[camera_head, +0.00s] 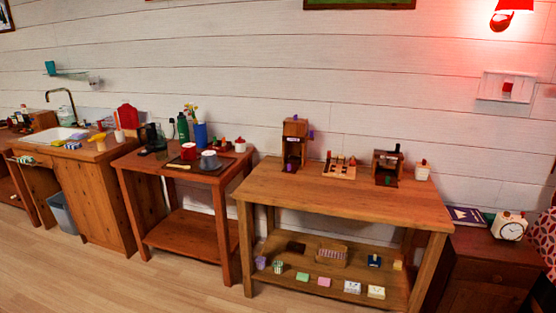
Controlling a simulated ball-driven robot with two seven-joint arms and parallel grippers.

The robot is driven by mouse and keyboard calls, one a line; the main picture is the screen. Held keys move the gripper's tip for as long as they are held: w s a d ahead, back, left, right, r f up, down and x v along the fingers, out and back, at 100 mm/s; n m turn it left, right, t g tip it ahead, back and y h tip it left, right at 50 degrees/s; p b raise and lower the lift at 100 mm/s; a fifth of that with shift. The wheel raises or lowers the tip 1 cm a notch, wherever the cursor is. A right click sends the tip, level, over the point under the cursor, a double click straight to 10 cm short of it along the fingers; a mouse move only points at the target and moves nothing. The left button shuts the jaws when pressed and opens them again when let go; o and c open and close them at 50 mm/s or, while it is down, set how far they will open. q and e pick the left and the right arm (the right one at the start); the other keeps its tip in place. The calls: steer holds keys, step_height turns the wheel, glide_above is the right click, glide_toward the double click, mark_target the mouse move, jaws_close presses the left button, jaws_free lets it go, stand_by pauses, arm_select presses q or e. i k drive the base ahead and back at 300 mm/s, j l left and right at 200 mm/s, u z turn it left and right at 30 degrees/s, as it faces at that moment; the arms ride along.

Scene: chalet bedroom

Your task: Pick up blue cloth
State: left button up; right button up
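I cannot clearly make out a blue cloth anywhere. A small dark blue item (374,261) lies on the lower shelf of the wooden table, but it is too small to tell what it is. Small multicoloured items (72,145) lie at the front edge of the sink counter, and a striped item (25,160) is at the edge to their left; I cannot tell whether either is cloth. Neither of my grippers is in view.
The wooden table (400,210) has a mostly clear top with small wooden stands at the back. A smaller table (140,165) holds a tray with pots. The sink (60,134) is at left, a nightstand (490,250) at right. The floor (150,285) in front is clear.

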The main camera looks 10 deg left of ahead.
mark_target(71, 145)
steer(key=i+j+u, duration=0.1)
steer(key=i+u, duration=0.8)
steer(key=i+l+u, duration=0.25)
steer(key=i+u, duration=0.2)
steer(key=i+j+u, duration=0.15)
steer(key=i+u, duration=0.95)
steer(key=i+z, duration=0.2)
steer(key=i, duration=0.5)
steer(key=i+j+z, duration=0.15)
steer(key=i, duration=0.55)
steer(key=j, duration=0.1)
